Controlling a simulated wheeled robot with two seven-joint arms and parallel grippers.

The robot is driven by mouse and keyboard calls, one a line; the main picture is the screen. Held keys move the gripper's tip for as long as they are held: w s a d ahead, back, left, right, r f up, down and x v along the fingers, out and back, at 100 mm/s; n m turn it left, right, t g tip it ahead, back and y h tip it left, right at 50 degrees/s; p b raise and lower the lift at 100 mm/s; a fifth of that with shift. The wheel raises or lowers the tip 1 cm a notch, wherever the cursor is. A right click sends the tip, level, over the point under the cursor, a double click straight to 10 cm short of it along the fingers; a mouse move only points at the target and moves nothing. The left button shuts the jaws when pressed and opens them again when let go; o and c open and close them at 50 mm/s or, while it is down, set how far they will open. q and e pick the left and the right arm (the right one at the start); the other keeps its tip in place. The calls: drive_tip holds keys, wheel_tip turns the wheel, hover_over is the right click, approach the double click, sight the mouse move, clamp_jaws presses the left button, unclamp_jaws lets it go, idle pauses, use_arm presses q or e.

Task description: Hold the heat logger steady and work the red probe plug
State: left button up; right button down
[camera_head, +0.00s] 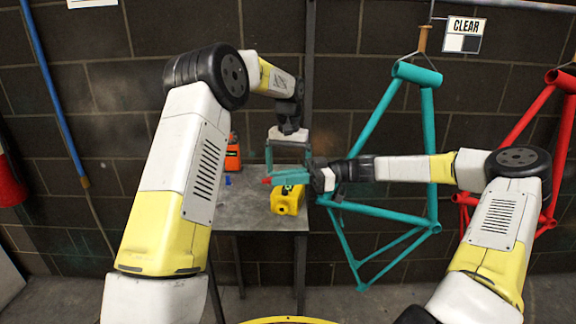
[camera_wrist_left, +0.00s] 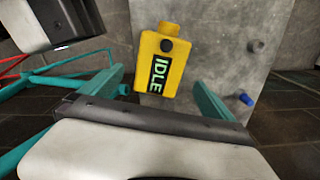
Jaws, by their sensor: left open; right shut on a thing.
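The yellow heat logger (camera_head: 286,204) stands on the grey table. In the left wrist view the logger (camera_wrist_left: 146,75) shows a green "IDLE" display and a dark round spot near its top. My left gripper (camera_head: 289,168) is open above the logger, pointing down; in the left wrist view its teal fingers lie on either side of the logger, apart from it. My right gripper (camera_head: 275,179) comes in from the right and is shut on the red probe plug (camera_head: 266,181), just left of the logger's top. The fingers partly hide the plug.
On the table (camera_head: 250,208) are a small blue piece (camera_head: 228,181) and an orange item (camera_head: 233,158) at the back left. A teal bike frame (camera_head: 428,150) hangs close behind my right arm, with a red frame (camera_head: 561,140) farther right.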

sight(288, 196)
use_arm(q)
wheel_tip(288, 196, down, 11)
drive_tip(key=shift+r, duration=0.1)
idle(0.3)
drive_tip(key=c, duration=1.7)
drive_tip(key=o, duration=1.7)
wheel_tip(288, 196, up, 12)
